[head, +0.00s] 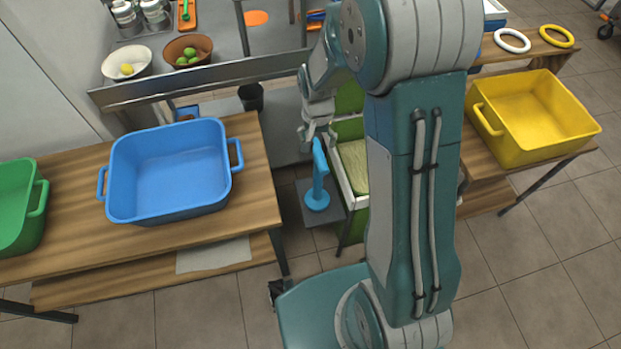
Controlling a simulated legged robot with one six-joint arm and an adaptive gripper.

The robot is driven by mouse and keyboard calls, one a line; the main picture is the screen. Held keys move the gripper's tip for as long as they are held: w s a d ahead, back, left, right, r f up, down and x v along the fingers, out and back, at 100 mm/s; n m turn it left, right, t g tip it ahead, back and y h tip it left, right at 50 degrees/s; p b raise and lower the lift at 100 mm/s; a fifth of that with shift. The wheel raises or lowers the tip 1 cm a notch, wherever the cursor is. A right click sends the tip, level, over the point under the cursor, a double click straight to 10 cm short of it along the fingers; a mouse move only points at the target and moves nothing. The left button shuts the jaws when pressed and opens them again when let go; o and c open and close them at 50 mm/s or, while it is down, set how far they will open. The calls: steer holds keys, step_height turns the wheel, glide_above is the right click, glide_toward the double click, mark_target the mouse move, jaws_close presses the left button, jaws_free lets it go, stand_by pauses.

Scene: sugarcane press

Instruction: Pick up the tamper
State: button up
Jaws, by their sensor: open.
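The tamper (317,180) is light blue, with an upright handle and a round base. It stands on a small dark grey shelf (333,212) near the middle of the head view. My gripper (317,134) points down just above the top of the tamper's handle. It is open, with its fingers close to the handle top. I cannot tell whether they touch it or are around it. My arm hides part of the space to the right.
A green bin (348,127) with pale contents stands right beside the tamper. A blue tub (170,170) sits on the wooden table at left, with a green tub (20,205) beyond it. A yellow tub (530,115) stands at right. Tiled floor is clear in front.

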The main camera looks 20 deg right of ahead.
mark_target(319, 156)
steer(key=f, duration=0.4)
steer(key=shift+d+f, duration=0.35)
steer(key=shift+f, duration=0.05)
steer(key=shift+w+f, duration=0.15)
steer(key=shift+f, duration=1.2)
steer(key=shift+w+f, duration=0.1)
steer(key=shift+f, duration=1.25)
jaws_close()
